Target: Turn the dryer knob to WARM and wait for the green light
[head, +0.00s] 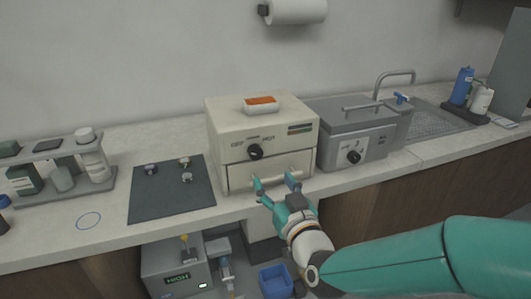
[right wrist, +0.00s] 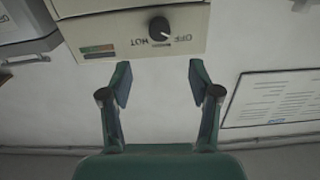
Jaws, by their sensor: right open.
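The dryer (head: 225,130) is a cream box on the counter, with a front drawer and bar handle low down. Its black knob (head: 255,152) sits mid-front, with OFF and HOT lettering around it. The knob also shows upside down in the right wrist view (right wrist: 160,28); I cannot tell its exact setting. A dark indicator strip (head: 300,128) is at the upper right of the front; I cannot tell whether a green light is lit. My right gripper (head: 275,181) is open and empty, below the knob near the drawer handle. My left gripper is not in view.
An orange-topped white item (head: 261,104) lies on the dryer. A grey lidded bath with its own knob (head: 354,157) stands close on the right. A dark mat (head: 172,197) with small pieces and a bottle rack (head: 107,182) are on the left.

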